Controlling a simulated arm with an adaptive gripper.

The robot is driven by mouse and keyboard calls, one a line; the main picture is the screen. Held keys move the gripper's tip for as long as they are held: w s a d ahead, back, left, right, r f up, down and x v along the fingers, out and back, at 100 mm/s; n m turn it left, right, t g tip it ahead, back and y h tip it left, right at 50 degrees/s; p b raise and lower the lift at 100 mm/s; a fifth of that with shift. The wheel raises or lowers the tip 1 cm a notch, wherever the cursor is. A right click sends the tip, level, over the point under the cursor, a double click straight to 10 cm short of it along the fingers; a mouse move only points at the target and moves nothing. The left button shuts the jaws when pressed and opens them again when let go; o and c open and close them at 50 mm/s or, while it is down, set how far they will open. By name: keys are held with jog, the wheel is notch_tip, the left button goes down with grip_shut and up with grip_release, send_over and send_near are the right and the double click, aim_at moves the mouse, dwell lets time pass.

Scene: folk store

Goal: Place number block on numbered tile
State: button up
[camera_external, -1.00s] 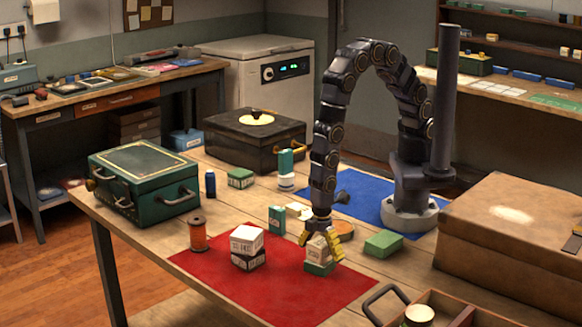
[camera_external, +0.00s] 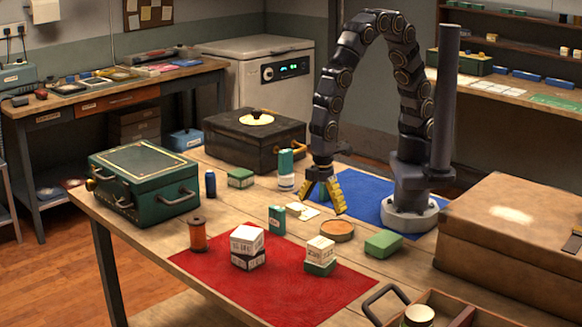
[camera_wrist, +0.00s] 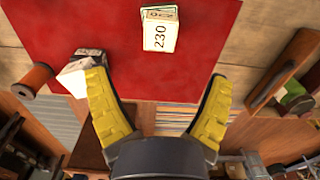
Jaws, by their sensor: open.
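A cream block (camera_external: 320,249) with printed marks rests on a green-based block (camera_external: 319,268) on the red cloth. A block reading "230" (camera_wrist: 160,36) shows on the cloth in the wrist view. In the wrist view, a white block (camera_wrist: 72,80) is partly hidden by a finger. My gripper (camera_external: 321,208) is open and empty, above the table behind the cream block and apart from it. Its yellow fingers are spread wide in the wrist view (camera_wrist: 153,75). I cannot make out a numbered tile.
The red cloth (camera_external: 290,300) has bare room around both stacks. An orange spool (camera_external: 198,235), a small green box (camera_external: 278,219), a round tin (camera_external: 337,230) and a green block (camera_external: 383,243) stand nearby. A large brown case (camera_external: 500,260) limits the right side.

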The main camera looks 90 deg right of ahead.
jog(key=s+d+r+m, duration=0.2)
jog(key=d+r, duration=0.3)
jog(key=d, duration=0.2)
jog(key=s+d+r+m, duration=0.1)
jog(key=d+r+m, duration=0.2)
jog(key=d+r, duration=0.35)
jog(key=s+d+r+m+g, duration=0.1)
jog(key=s+d+r+m, duration=0.2)
jog(key=s+d, duration=0.7)
jog(key=shift+s+d+r+m+g, duration=0.35)
jog(key=shift+s+m, duration=0.25)
jog(key=shift+s, duration=0.55)
